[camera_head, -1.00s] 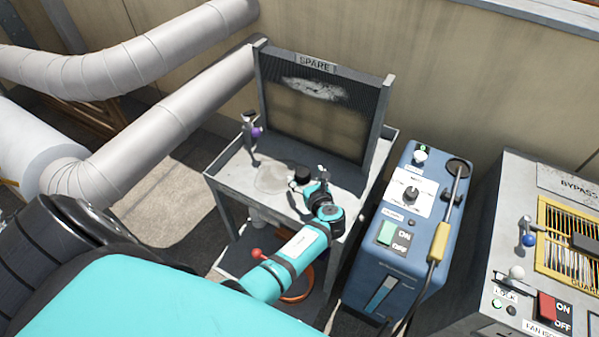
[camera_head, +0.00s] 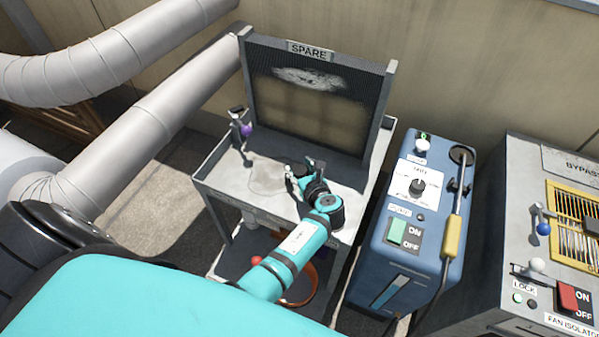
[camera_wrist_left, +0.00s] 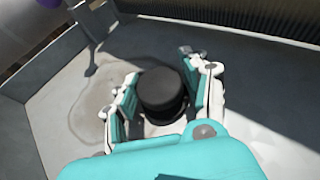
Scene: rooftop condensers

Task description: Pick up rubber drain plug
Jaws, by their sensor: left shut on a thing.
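The rubber drain plug (camera_wrist_left: 161,91) is a short black cylinder. In the left wrist view it stands between the two fingers of my left gripper (camera_wrist_left: 155,100), which is shut on it. In the head view the left gripper (camera_head: 301,180) is over the grey tray table (camera_head: 225,187), and the plug is mostly hidden behind the fingers. I cannot tell whether the plug still touches the tray surface. My right gripper is not in view.
A wet patch (camera_head: 265,175) lies left of the gripper. A valve with a purple knob (camera_head: 246,130) stands at the tray's back left. A panel marked SPARE (camera_head: 310,105) rises behind. A blue control box (camera_head: 410,235) stands to the right.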

